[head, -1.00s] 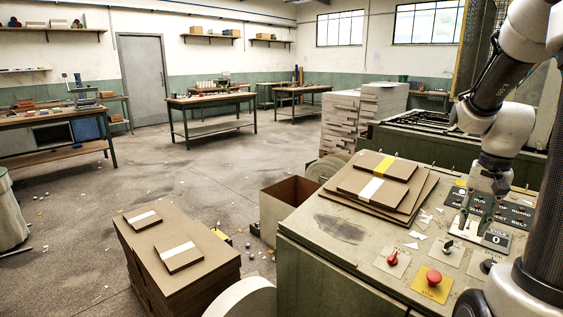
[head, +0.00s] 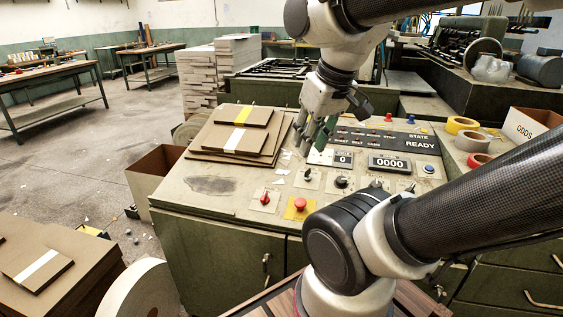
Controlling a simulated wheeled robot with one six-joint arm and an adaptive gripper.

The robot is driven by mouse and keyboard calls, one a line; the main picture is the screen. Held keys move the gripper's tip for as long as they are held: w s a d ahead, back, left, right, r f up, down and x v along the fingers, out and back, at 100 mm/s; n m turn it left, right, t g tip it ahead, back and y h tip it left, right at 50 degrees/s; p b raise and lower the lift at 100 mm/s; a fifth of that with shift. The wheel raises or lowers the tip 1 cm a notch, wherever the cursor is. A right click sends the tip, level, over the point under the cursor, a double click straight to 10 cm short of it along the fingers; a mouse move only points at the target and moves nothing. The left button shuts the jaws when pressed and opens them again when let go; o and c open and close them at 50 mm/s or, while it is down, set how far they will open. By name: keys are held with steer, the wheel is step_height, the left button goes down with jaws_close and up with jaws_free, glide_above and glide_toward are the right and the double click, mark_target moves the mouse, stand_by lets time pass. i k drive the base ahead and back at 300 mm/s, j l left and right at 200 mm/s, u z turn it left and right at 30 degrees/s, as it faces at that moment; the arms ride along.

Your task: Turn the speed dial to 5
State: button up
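The control panel (head: 235,190) is a worn, sloping cream top on a green cabinet. A small display (head: 343,159) on it reads 0, and a wider display (head: 389,163) reads 0000. Below them are a dark knob (head: 308,175) on a light plate and a round black knob (head: 341,182); their labels are too small to read, so I cannot tell which is the speed dial. My gripper (head: 311,143) points down above the panel, left of the 0 display and behind the left knob. Its greenish fingers are apart with nothing between them. No contact with a knob is visible.
A red rotary switch (head: 265,198) and a red mushroom button (head: 300,204) sit at the panel's front. Stacked brown boards (head: 240,140) lie close left of my gripper. Tape rolls (head: 462,125) and an ODDS box (head: 527,125) stand at the right.

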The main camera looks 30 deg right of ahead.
mark_target(340, 182)
steer(key=i+j+z, duration=0.1)
steer(key=j+z, duration=0.25)
steer(key=i+j+z, duration=0.1)
steer(key=z, duration=0.25)
steer(key=j+z, duration=0.4)
